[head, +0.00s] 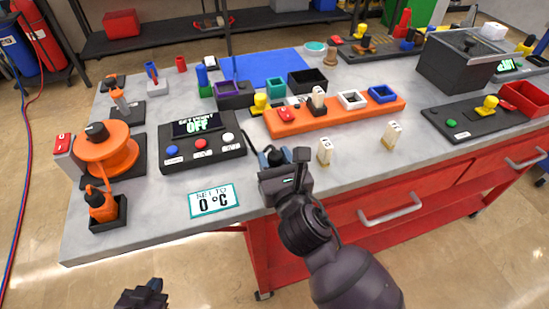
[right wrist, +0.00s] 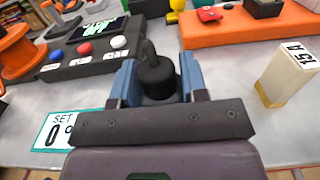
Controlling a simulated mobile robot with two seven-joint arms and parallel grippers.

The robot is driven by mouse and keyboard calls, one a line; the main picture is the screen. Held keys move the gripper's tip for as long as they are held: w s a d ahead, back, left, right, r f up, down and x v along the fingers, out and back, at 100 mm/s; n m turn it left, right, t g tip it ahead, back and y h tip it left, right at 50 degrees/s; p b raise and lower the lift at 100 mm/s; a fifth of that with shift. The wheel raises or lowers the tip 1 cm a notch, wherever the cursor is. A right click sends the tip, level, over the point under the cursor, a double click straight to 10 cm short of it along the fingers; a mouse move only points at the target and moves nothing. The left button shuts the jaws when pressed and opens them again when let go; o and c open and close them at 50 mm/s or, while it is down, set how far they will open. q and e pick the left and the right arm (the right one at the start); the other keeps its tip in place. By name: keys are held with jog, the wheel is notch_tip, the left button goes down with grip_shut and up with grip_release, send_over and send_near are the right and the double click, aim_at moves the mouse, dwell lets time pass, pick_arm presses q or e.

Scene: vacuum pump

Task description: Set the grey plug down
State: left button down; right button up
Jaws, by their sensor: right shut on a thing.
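My right gripper (head: 272,158) is over the front part of the grey table (head: 150,215). It is shut on the dark grey plug (right wrist: 156,78), which stands upright between the blue fingers in the right wrist view. The plug has a round body and a bent stem on top. Its underside is hidden, so I cannot tell whether it touches the table. In the head view the fingers mostly hide it. My left gripper (head: 143,293) is low at the bottom edge, off the table; its fingers are too unclear to judge.
A black control box (head: 203,150) reading OFF is left of my right gripper. A "set to 0 °C" card (head: 213,200) lies in front of it. Two cream blocks (head: 325,150) (head: 392,134) stand to the right. An orange rack (head: 350,117) is behind. Bare tabletop lies near the front edge.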

jog(key=shift+f, duration=0.15)
jog(key=o, duration=1)
jog(key=shift+c, duration=0.2)
jog(key=shift+s, duration=0.15)
jog(key=v, duration=1.1)
jog(key=shift+s+p, duration=0.35)
jog(key=shift+d, duration=0.15)
